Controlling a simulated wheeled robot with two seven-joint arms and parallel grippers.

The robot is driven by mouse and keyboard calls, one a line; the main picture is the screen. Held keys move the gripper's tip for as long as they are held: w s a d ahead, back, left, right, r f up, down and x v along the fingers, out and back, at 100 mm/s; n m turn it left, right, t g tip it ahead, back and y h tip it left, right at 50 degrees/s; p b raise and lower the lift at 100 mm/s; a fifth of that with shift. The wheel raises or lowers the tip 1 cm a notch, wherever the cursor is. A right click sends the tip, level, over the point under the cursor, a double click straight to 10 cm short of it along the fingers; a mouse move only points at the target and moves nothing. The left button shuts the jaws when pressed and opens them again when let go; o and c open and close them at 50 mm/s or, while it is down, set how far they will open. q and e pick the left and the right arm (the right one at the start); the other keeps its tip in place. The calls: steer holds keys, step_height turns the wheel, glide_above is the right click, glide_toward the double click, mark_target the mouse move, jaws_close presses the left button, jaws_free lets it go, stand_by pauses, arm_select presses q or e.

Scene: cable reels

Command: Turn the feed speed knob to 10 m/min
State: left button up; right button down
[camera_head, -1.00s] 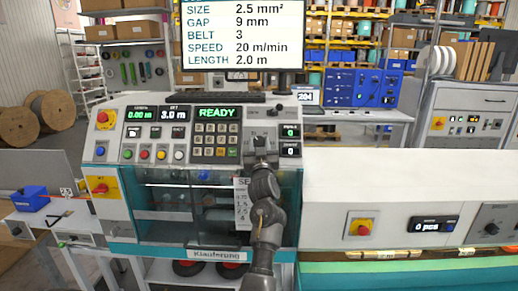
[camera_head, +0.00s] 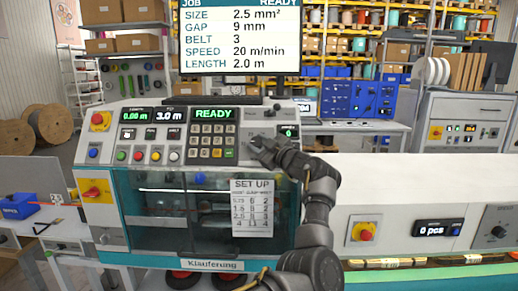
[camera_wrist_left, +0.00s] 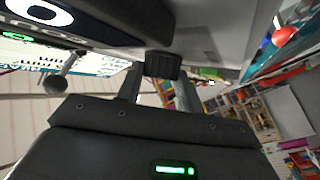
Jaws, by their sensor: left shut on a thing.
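The cable machine's control panel (camera_head: 150,135) is in front of me in the head view, with a lit READY display (camera_head: 213,114). The screen (camera_head: 240,38) above it reads SPEED 20 m/min. My left gripper (camera_head: 259,148) is at the right part of the panel, beside the keypad (camera_head: 212,140). In the left wrist view, a dark ribbed knob (camera_wrist_left: 162,65) sits between the fingertips of this gripper (camera_wrist_left: 160,82), which is shut on it. The knob's label and scale cannot be read, and the gripper hides it in the head view. My right gripper is not in view.
A SET UP sheet (camera_head: 252,208) hangs on the machine's clear front cover, beside my left arm. A blue bin (camera_head: 18,206) stands at left.

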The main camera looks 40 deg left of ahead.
arm_select(q)
steer(key=shift+n+g, duration=0.3)
steer(key=o, duration=1)
steer(key=b+v, duration=0.5)
steer(key=v, duration=0.5)
steer(key=shift+d+r, duration=0.1)
steer(key=shift+d, duration=0.25)
